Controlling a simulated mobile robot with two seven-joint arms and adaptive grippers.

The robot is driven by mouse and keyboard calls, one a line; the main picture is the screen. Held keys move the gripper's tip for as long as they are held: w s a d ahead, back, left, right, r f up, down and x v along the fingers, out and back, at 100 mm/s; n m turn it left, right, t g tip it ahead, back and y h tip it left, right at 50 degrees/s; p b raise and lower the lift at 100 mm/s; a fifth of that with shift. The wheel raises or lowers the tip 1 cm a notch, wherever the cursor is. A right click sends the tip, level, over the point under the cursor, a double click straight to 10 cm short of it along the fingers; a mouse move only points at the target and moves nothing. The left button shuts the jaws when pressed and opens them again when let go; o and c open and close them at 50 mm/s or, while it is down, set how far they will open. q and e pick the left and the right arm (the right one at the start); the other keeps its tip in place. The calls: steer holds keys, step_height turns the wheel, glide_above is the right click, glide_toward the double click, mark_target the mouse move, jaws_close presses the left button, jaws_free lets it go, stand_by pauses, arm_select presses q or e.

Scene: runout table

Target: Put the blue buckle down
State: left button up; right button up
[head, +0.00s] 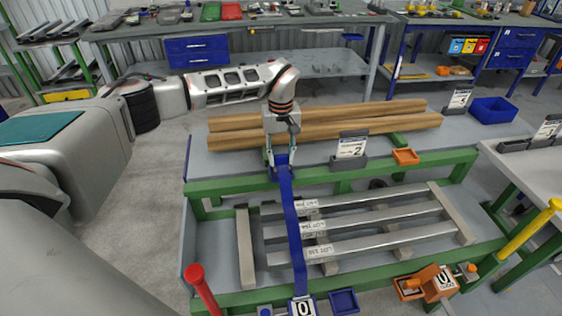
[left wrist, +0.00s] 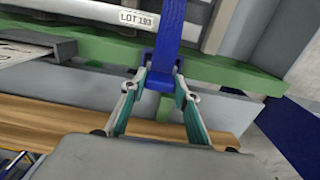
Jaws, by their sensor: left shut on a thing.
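The blue buckle (head: 281,161) is at the far end of a blue strap (head: 291,215), at the green far rail of the runout table. My left gripper (head: 281,170) points down over it and is shut on it. In the left wrist view the buckle (left wrist: 157,80) sits between the two fingertips (left wrist: 160,85), with the strap running on from it past the green rail. I cannot tell whether the buckle touches the rail. My right gripper does not show.
Wooden beams (head: 330,122) lie on the grey top behind the buckle. A card marked 2 (head: 351,147) and an orange bin (head: 405,156) stand to its right. Metal bars (head: 370,221) lie on the lower frame. A red post (head: 201,285) stands front left.

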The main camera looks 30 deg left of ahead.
mark_target(281, 155)
arm_select(q)
steer(key=shift+f, duration=1.15)
steer(key=shift+f, duration=0.1)
steer(key=o, duration=1.2)
step_height(281, 155, up, 12)
steer(key=shift+r, duration=0.1)
